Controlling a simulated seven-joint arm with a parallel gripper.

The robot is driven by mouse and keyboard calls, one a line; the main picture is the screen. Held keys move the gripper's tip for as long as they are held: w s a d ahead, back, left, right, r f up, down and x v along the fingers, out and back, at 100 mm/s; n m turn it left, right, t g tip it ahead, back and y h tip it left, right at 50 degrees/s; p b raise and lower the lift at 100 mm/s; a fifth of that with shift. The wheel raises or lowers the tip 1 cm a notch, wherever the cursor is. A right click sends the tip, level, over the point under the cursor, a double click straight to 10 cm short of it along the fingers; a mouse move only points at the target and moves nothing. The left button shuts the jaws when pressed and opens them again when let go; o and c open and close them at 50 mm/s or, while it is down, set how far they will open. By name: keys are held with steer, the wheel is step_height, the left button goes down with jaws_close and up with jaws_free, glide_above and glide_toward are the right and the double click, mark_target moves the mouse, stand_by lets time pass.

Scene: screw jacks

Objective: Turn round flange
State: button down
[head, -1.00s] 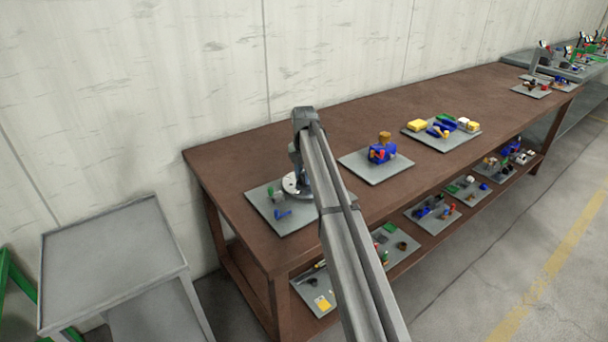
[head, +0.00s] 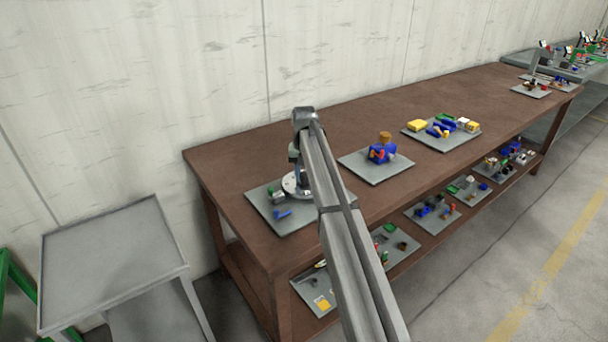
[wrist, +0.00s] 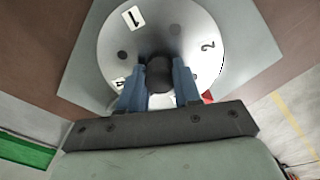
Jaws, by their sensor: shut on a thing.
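The round flange (wrist: 205,40) is a silver disc with small dark holes and number labels; 1, 2 and part of a 4 show in the wrist view. A dark round knob (wrist: 159,74) stands at its middle. My gripper (wrist: 158,78) has its two blue fingers shut on this knob, one on each side. In the head view the flange (head: 291,186) sits on a grey plate at the left end of the brown table, partly hidden by my arm. The fingers are too small to make out there.
Small blue (head: 284,213) and green (head: 270,189) parts lie on the grey plate (head: 290,226) beside the flange. A second plate with a blue and brown assembly (head: 382,152) is to the right. A grey cart (head: 110,250) stands left of the table (head: 225,160).

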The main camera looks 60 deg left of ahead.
mark_target(304, 173)
stand_by(0.4)
steer(key=c, duration=0.8)
jaws_free()
steer(key=shift+r, duration=0.1)
step_height(304, 173, up, 14)
steer(key=shift+f, duration=0.15)
